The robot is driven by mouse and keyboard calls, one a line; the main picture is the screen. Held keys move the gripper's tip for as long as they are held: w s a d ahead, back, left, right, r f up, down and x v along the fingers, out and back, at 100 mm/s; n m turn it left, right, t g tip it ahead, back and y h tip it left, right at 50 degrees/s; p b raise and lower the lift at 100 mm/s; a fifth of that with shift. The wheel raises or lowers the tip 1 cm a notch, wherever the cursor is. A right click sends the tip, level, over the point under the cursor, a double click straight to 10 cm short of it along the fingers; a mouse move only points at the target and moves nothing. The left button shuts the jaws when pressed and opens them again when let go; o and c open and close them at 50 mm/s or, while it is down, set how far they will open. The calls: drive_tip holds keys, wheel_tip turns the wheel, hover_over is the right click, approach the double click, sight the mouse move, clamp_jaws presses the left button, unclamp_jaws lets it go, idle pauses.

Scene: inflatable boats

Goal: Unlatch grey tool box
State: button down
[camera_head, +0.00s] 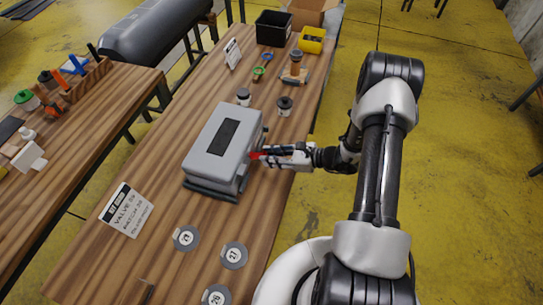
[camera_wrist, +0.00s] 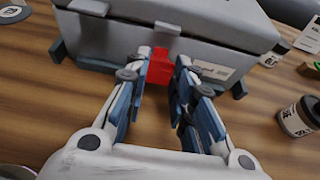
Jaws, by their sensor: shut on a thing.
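The grey tool box (camera_head: 218,150) stands on the wooden workbench with its lid down and a dark panel on top. Its front side fills the upper part of the wrist view (camera_wrist: 215,52). A red latch (camera_wrist: 160,68) sits on that front side, and its red also shows in the head view (camera_head: 254,155). My gripper (camera_wrist: 161,78) reaches the box from the right in the head view. Its two fingers are closed on the red latch, one on each side. The lower part of the latch is partly hidden between the fingers.
The workbench (camera_head: 165,205) holds a sign card (camera_head: 126,210) and round numbered discs (camera_head: 234,256) nearer me. Small jars (camera_head: 285,106) stand just behind the box. A black bin (camera_head: 273,28) and a yellow case (camera_head: 312,40) are at the far end. Yellow floor is clear on the right.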

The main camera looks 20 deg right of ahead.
drive_tip(key=c, duration=1.4)
unclamp_jaws()
drive_tip(key=shift+o, duration=0.2)
drive_tip(key=v, duration=1.2)
